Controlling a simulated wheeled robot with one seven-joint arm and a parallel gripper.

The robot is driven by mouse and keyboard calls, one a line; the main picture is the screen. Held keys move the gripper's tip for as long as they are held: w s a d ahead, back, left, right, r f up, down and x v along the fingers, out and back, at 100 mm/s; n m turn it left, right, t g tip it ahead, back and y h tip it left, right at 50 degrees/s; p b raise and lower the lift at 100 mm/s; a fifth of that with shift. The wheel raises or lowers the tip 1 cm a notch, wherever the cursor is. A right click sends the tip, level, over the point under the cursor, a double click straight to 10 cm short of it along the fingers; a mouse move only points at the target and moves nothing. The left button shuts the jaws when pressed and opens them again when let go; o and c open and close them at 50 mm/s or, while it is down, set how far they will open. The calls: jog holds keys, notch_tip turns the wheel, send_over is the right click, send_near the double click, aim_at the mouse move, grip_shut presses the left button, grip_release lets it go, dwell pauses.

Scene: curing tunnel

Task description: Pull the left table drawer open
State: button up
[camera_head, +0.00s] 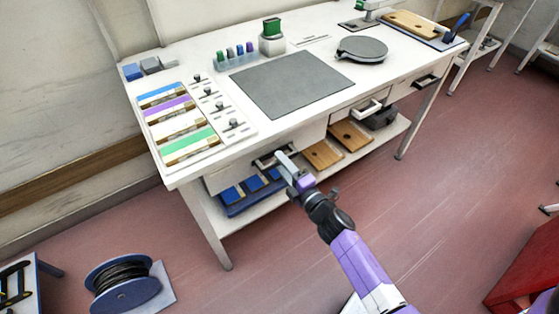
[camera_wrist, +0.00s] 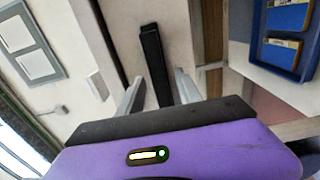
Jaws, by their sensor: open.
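The white worktable (camera_head: 215,85) has a left drawer (camera_head: 305,137) under its left front edge. The drawer front appears closed, with a dark bar handle (camera_head: 262,161) partly hidden by my gripper. My gripper (camera_head: 282,160) is at this handle, reaching in from the front. In the wrist view the dark handle (camera_wrist: 152,48) runs between the two pale fingers of my gripper (camera_wrist: 160,90). The fingers are open, one on each side of the bar, with gaps visible. I cannot tell whether either finger touches it.
The lower shelf holds a blue tray (camera_head: 237,210) with blue boxes, wooden pieces (camera_head: 350,135) and a dark item. A cable spool (camera_head: 125,285) lies on the floor at left. The red floor (camera_head: 420,190) in front is largely clear.

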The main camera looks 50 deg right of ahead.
jog(key=shift+w+d, duration=0.2)
jog(key=shift+w, duration=0.5)
grip_shut()
dwell(1.0)
